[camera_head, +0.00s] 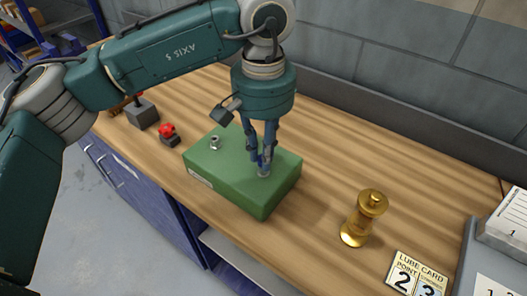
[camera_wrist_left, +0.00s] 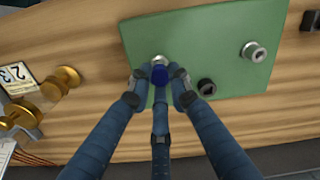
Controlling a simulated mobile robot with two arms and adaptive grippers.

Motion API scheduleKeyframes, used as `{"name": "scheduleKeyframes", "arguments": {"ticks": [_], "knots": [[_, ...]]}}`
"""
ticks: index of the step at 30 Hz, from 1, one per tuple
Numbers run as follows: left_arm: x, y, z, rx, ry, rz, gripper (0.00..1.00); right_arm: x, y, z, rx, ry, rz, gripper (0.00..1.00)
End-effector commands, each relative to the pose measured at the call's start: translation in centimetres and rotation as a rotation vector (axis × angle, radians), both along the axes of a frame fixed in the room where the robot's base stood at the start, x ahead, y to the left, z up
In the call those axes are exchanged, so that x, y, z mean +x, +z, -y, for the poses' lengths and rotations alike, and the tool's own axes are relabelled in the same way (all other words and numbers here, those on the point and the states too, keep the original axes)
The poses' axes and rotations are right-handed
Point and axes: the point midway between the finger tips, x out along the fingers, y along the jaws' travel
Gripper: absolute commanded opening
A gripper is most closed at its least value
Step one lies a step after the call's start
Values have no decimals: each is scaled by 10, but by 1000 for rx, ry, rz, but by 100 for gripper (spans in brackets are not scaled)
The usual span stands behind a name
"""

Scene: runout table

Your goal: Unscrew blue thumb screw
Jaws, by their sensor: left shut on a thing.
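The green block (camera_head: 235,185) lies on the wooden bench; it also fills the upper middle of the left wrist view (camera_wrist_left: 185,35). The blue thumb screw (camera_wrist_left: 159,74) sits at a silver collar on the block and is mostly hidden by fingers in the head view. My left gripper (camera_head: 264,163) comes down from above, its fingers closed around the screw. In the left wrist view, the fingertips (camera_wrist_left: 160,78) are on both sides of the blue head. Whether the thread is still engaged cannot be seen. My right gripper is not in view.
A silver fitting (camera_head: 215,142) stands on the block's left part. A black knob (camera_wrist_left: 206,87) shows close to the fingers. A red knob (camera_head: 167,130) is left of the block. A brass piece (camera_head: 364,217) and a lube card (camera_head: 417,274) lie right, with bare bench between.

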Motion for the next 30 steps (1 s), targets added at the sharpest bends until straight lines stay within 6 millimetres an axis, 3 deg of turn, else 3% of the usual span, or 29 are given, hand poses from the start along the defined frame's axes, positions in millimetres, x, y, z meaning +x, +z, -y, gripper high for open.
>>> {"name": "scheduleKeyframes", "arguments": {"ticks": [6,18,27,30], "knots": [[0,-2,0,1,256,0,0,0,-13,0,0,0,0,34],[0,-1,0,1,319,-1,0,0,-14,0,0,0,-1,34],[-1,-2,0,1,656,-1,0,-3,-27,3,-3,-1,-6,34],[0,-1,0,2,696,-1,0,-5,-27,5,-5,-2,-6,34]]}}
